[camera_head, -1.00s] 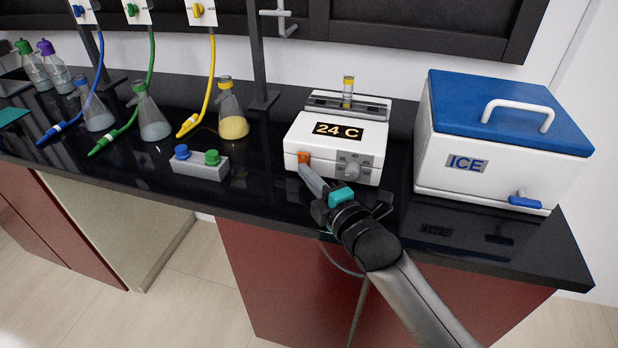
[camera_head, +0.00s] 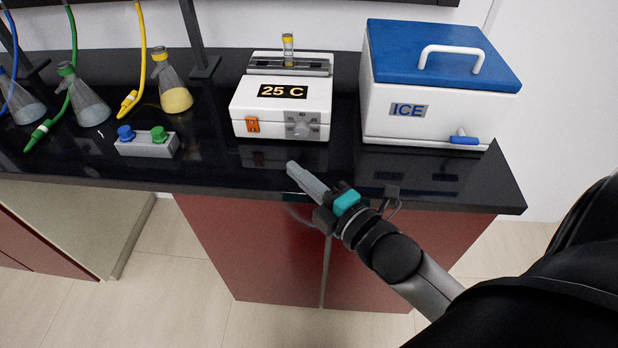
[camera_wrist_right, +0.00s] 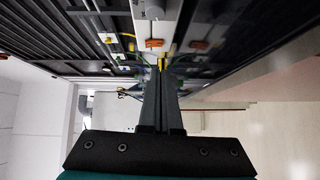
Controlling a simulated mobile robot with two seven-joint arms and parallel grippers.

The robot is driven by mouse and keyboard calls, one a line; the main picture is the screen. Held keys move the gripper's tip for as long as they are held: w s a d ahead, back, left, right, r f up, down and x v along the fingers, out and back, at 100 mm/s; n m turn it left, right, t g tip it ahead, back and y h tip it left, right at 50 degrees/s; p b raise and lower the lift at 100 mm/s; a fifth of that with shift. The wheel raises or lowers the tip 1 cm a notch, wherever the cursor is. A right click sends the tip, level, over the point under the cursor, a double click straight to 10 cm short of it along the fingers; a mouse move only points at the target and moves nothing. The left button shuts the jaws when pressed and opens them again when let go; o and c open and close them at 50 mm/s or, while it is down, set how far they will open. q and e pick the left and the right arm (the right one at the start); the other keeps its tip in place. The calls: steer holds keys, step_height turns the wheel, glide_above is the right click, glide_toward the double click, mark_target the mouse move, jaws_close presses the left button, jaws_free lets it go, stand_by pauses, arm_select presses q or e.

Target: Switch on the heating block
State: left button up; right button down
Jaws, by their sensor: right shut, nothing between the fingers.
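The heating block (camera_head: 244,98) is a white box on the black bench, and its display (camera_head: 283,91) reads 25 C. An orange switch (camera_head: 252,125) and a grey dial (camera_head: 299,126) are on its front. A yellow-capped vial (camera_head: 288,50) stands upright in its top. My right gripper (camera_head: 292,167) is shut and empty, in front of the block near the bench's front edge, apart from the switch. In the right wrist view its closed fingers (camera_wrist_right: 161,82) point toward the orange switch (camera_wrist_right: 154,43). My left gripper is not in view.
A white ice box (camera_head: 385,135) with a blue lid stands right of the block. A grey holder (camera_head: 148,150) with blue and green knobs is to the left, with flasks behind it, including a yellow one (camera_head: 175,100). The bench front (camera_head: 225,178) is clear.

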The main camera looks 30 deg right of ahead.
steer(key=shift+v, duration=1.25)
